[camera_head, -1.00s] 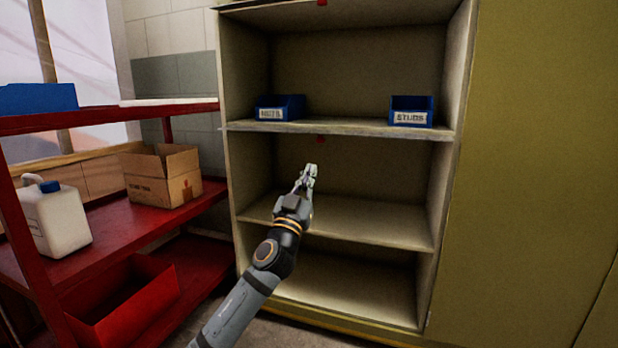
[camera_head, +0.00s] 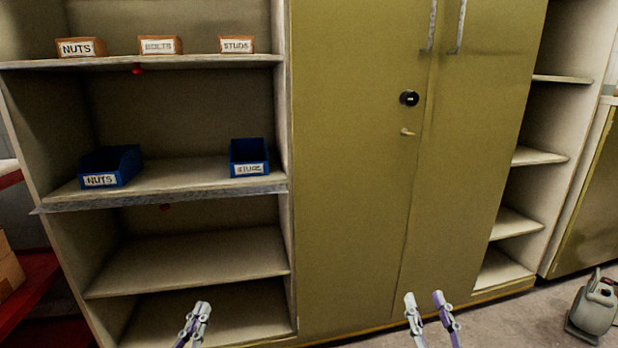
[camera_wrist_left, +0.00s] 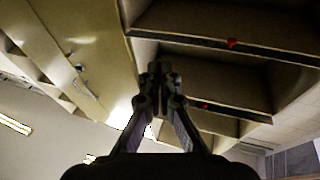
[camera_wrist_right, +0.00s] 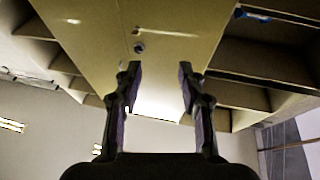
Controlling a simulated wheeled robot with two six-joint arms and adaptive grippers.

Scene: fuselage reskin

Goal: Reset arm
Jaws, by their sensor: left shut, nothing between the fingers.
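My left gripper (camera_head: 201,312) is low in the head view, in front of the open shelf unit's bottom compartments. Its fingers are together and empty; they also show closed in the left wrist view (camera_wrist_left: 160,70). My right gripper (camera_head: 425,298) is low in the head view, in front of the yellow cabinet doors. Its two fingers are apart with nothing between them, also in the right wrist view (camera_wrist_right: 158,75). Both grippers point up and forward, and neither appears to touch anything.
The yellow cabinet (camera_head: 350,180) stands ahead. On the left shelf (camera_head: 190,182) sit blue NUTS (camera_head: 110,166) and STUDS (camera_head: 249,157) bins; orange bins (camera_head: 81,47) are above. A grey can (camera_head: 595,305) stands on the floor at right. Red shelving (camera_head: 30,285) is at the left edge.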

